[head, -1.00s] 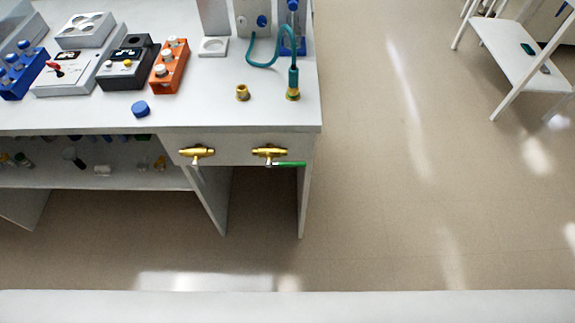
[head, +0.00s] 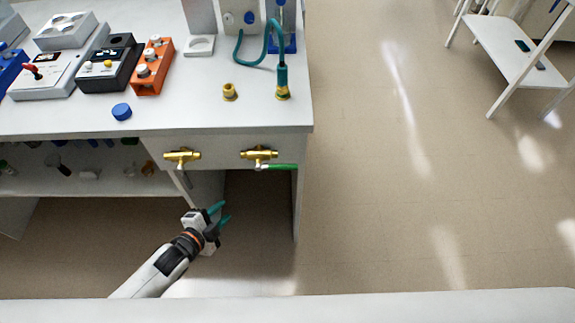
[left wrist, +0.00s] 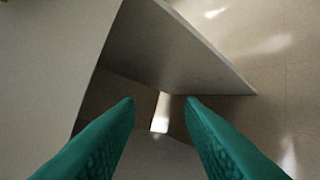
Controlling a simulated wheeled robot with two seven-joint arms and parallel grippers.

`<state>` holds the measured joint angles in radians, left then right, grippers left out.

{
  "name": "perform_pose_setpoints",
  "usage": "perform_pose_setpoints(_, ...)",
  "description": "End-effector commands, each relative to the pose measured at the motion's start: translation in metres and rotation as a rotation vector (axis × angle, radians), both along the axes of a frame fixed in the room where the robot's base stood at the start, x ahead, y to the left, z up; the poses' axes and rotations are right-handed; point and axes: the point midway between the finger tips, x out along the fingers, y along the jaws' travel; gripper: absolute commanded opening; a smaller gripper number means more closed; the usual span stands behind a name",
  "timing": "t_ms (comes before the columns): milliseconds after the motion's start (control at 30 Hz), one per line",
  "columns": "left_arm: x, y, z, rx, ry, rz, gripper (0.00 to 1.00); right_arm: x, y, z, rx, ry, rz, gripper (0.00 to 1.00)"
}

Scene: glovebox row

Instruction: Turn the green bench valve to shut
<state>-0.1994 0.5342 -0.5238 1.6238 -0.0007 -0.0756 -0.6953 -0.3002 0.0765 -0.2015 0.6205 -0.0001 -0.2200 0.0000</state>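The green bench valve is a brass valve (head: 258,154) on the bench's front panel, at the right in the head view. Its green handle (head: 280,167) points sideways to the right. My left gripper (head: 225,213) has teal fingers and is below and left of the green handle, in front of the bench's open underside. Its fingers are apart with nothing between them; the open fingers also show in the left wrist view (left wrist: 160,103). The valve does not show in the left wrist view. My right gripper is not in view.
A second brass valve (head: 182,156) with a pale handle sits left on the same panel. The bench top (head: 190,112) holds a blue cap (head: 121,111), a brass fitting (head: 229,92) and a teal hose (head: 270,45). Floor to the right is clear up to a white cart (head: 500,50).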

Motion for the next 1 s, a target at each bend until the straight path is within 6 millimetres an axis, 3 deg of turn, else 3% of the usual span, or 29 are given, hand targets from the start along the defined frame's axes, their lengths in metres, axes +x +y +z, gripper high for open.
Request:
perform_pose_setpoints(33, 0.001, -0.019, 0.032, 0.023, -0.100, -0.099, 0.35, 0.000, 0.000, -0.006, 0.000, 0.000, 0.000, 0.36)
perform_pose_setpoints(100, -0.004, -0.044, 0.074, 0.049, -0.223, -0.213, 0.35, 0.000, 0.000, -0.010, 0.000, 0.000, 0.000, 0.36)
perform_pose_setpoints(200, -0.018, -0.068, 0.118, 0.072, -0.353, -0.326, 0.35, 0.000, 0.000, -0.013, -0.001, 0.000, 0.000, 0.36)
perform_pose_setpoints(300, -0.028, -0.082, 0.143, 0.083, -0.429, -0.389, 0.35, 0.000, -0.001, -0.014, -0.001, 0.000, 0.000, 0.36)
perform_pose_setpoints(467, -0.027, -0.093, 0.154, 0.086, -0.463, -0.411, 0.35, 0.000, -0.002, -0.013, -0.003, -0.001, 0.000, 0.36)
perform_pose_setpoints(1000, 0.040, -0.160, 0.140, 0.086, -0.461, -0.408, 0.35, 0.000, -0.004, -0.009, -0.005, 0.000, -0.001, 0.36)
